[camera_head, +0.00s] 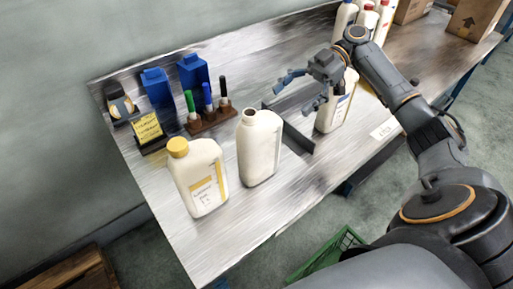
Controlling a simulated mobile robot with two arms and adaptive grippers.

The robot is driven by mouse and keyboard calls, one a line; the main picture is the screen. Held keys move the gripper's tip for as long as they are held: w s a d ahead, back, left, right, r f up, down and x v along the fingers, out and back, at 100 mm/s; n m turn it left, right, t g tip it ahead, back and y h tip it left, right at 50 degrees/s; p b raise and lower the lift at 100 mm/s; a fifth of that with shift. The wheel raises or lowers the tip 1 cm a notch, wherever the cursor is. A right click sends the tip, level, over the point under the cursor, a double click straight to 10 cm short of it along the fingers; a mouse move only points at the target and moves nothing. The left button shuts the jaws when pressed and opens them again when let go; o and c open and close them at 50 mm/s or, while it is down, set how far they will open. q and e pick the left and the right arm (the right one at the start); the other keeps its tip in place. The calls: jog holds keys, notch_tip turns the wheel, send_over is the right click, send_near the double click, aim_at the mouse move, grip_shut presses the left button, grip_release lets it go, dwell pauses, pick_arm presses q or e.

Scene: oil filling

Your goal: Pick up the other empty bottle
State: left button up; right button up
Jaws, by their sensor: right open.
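An uncapped white bottle (259,150) stands upright on the metal table (240,228), its dark mouth showing. To its left stands a white bottle with a yellow cap (202,180). Another white bottle (331,117) stands at the right, partly hidden by my right gripper, so I cannot see its top. My right gripper (293,97) is open and empty, its fingers pointing left, above the table between this bottle and the uncapped one. My left gripper is not in view.
A dark angled metal frame (297,139) lies on the table beside the uncapped bottle. A marker holder (211,119), blue cartons (158,87) and a yellow note (147,127) stand at the back left. Red-capped bottles (367,20) and cardboard boxes (475,17) are at the far right.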

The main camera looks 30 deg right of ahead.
aim_at(274, 115)
jog(key=p+x, duration=0.1)
jog(key=x, duration=0.5)
jog(key=shift+s+a+f, duration=0.1)
jog(key=shift+s+a, duration=0.05)
jog(key=shift+a, duration=0.2)
jog(key=p+x, duration=0.2)
jog(key=x, duration=0.3)
jog(key=shift+d+f, duration=0.1)
jog(key=shift+a+f, duration=0.2)
jog(key=c, duration=1.4)
jog(key=shift+r, duration=0.1)
